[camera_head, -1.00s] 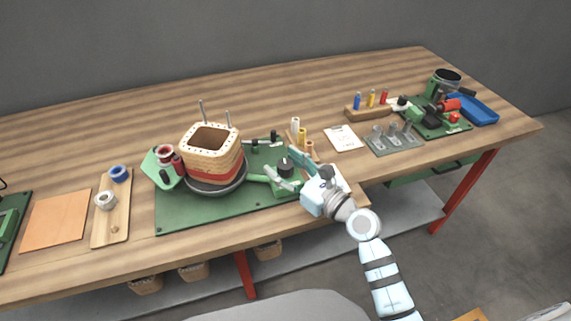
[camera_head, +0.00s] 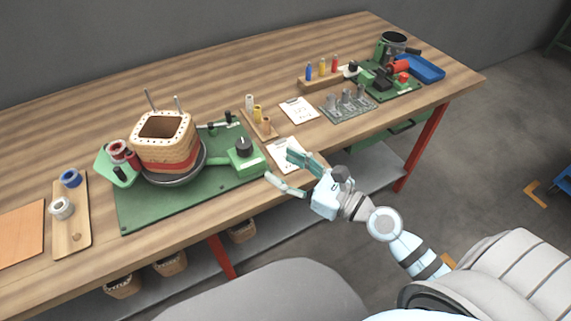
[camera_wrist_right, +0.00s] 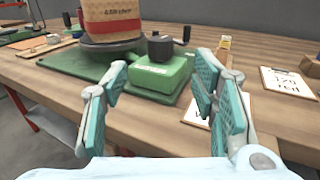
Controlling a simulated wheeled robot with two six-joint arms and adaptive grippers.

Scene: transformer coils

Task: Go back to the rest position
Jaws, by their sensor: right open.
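My right gripper (camera_head: 283,172) is open and empty at the front edge of the workbench, right of the green winding machine (camera_head: 160,208). In the right wrist view its two fingers (camera_wrist_right: 158,100) stand apart with nothing between them. Beyond them is the machine's green box with a black knob (camera_wrist_right: 160,70). A square wooden coil former (camera_head: 165,145) with a red band sits on the machine's round dark plate; its lower part also shows in the right wrist view (camera_wrist_right: 110,18). My left gripper is not in view.
The wooden workbench (camera_head: 230,85) holds a clipboard (camera_head: 298,110), a rack with blue, yellow and red tools (camera_head: 320,75), a blue tray (camera_head: 422,68) and a board with tape rolls (camera_head: 72,235). Baskets (camera_head: 170,263) sit on the shelf below. The floor right of the bench is mostly open.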

